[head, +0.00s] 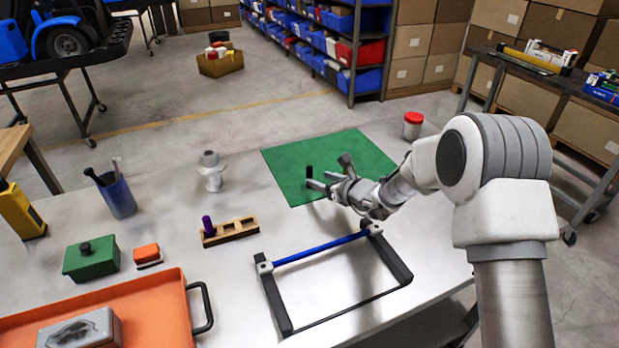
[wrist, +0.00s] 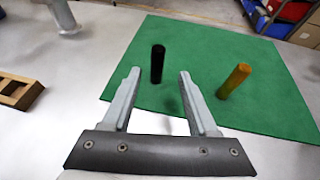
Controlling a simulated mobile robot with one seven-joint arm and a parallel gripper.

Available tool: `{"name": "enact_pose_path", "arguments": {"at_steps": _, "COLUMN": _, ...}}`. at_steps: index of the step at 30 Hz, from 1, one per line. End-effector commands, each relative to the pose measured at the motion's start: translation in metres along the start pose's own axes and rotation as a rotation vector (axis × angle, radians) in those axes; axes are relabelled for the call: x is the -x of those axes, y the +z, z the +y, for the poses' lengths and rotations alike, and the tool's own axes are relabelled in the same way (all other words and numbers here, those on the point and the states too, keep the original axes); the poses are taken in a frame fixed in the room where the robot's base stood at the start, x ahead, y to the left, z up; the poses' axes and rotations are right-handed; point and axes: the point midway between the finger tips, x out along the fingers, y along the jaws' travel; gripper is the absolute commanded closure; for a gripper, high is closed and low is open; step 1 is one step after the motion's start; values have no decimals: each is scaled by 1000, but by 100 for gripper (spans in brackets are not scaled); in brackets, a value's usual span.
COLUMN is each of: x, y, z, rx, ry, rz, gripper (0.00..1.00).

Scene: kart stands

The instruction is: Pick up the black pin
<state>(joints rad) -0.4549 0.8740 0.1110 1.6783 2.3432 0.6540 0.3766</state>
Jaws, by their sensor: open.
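The black pin (head: 309,171) stands upright on the green mat (head: 355,150). In the wrist view the black pin (wrist: 157,64) is centred between the lines of the two fingers, at or just past their tips. My gripper (head: 316,179) is open and empty, low over the mat's left part with its fingers pointing at the pin. In the wrist view my gripper (wrist: 158,73) shows a clear gap between its fingers. I cannot tell whether the pin is inside the gap.
An amber pin (wrist: 234,80) stands right of my fingers. A blue-barred frame (head: 321,248), a wooden block (head: 230,232) with a purple pin (head: 207,226), and a grey fitting (head: 211,172) are on the table. A red-lidded jar (head: 413,126) stands behind the mat's right side.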

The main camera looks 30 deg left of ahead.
Motion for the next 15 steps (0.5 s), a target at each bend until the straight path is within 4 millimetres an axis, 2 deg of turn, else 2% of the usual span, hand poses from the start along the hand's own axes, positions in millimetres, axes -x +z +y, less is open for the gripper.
{"name": "enact_pose_path", "arguments": {"at_steps": 8, "x": -17, "y": -1, "z": 1, "rx": 0, "ry": 1, "rz": 0, "gripper": 40}}
{"name": "enact_pose_path", "arguments": {"at_steps": 15, "x": -50, "y": -2, "z": 5, "rx": 1, "ry": 1, "rz": -1, "gripper": 40}}
